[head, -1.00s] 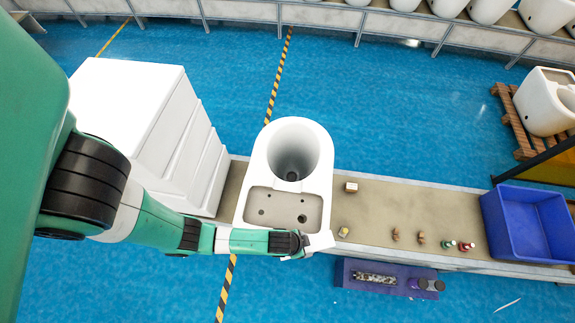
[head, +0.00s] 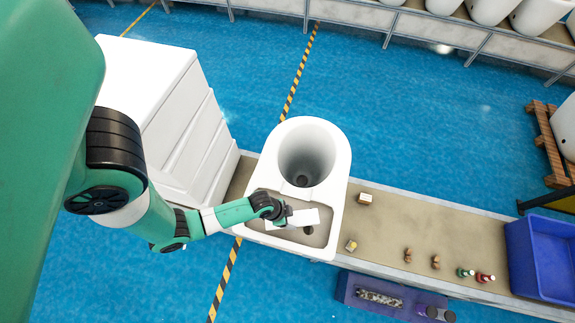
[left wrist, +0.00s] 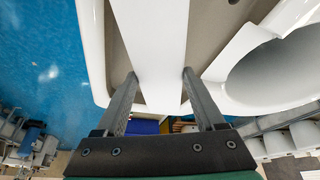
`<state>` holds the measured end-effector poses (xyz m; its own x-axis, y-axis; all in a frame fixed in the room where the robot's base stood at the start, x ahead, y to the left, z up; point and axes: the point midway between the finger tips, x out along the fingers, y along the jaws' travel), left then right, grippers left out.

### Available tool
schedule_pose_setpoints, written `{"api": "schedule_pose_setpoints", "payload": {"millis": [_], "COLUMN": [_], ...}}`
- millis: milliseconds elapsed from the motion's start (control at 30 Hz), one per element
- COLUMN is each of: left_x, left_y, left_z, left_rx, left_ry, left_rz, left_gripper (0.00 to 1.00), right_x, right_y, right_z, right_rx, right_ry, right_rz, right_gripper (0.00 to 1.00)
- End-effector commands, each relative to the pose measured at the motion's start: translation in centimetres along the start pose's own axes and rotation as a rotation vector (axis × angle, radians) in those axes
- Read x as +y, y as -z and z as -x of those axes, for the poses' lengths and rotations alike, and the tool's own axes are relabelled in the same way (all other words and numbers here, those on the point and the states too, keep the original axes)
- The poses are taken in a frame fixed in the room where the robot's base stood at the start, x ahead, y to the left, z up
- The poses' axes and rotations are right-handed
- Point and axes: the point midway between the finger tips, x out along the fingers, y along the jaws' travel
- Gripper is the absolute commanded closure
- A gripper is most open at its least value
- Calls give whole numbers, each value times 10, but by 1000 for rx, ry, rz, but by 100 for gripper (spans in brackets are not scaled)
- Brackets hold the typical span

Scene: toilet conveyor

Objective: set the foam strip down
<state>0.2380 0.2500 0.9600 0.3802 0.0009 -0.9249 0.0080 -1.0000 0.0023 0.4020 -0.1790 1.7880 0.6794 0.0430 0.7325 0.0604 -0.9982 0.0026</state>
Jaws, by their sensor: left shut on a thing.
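My left gripper (head: 286,213) is shut on the white foam strip (head: 306,218). It holds the strip over the recessed rear part of the white toilet (head: 338,180), beside the round bowl opening. In the left wrist view, the strip (left wrist: 150,45) runs between the two fingers (left wrist: 159,76), above the recess of the toilet (left wrist: 96,50). I cannot tell whether the strip touches the recess floor. The strip and gripper hide part of the recess and its holes. My right gripper is not in view.
The toilet stands on a beige conveyor (head: 400,222). Stacked white boxes (head: 150,85) stand left of it. Small parts lie to the right, including a small box (head: 364,198), before a blue bin (head: 540,250). A purple tray (head: 350,290) sits at the conveyor's front side.

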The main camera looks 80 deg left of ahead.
Motion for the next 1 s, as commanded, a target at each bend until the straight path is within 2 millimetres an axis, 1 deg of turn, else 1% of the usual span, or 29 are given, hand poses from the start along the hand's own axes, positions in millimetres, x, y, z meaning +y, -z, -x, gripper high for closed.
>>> {"api": "schedule_pose_setpoints", "payload": {"millis": [33,100,267,333,367,433,533,767,900,933,1000], "left_x": [-7,-12,-14,-17,-20,-19,-19,-19,-18,-18,-18], "left_y": [-6,-10,-12,-16,-19,-24,-28,-28,-30,-30,-29], "left_z": [-7,-10,-12,-16,-20,-34,-45,-45,-49,-49,-48], "left_rx": [1,1,3,1,1,0,2,3,2,2,2], "left_ry": [3,1,1,1,2,0,1,1,1,1,1], "left_rz": [8,5,-3,1,2,-2,-3,-4,-3,-3,-3], "left_gripper": [90,90,90,90,90,90,90,90,90,27,15], "right_x": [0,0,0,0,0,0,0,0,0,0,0], "right_y": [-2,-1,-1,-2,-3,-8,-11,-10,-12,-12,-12], "right_z": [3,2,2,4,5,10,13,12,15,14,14], "right_rx": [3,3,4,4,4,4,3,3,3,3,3], "right_ry": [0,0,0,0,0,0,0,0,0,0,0], "right_rz": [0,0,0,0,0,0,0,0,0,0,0], "right_gripper": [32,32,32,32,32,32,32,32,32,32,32]}}
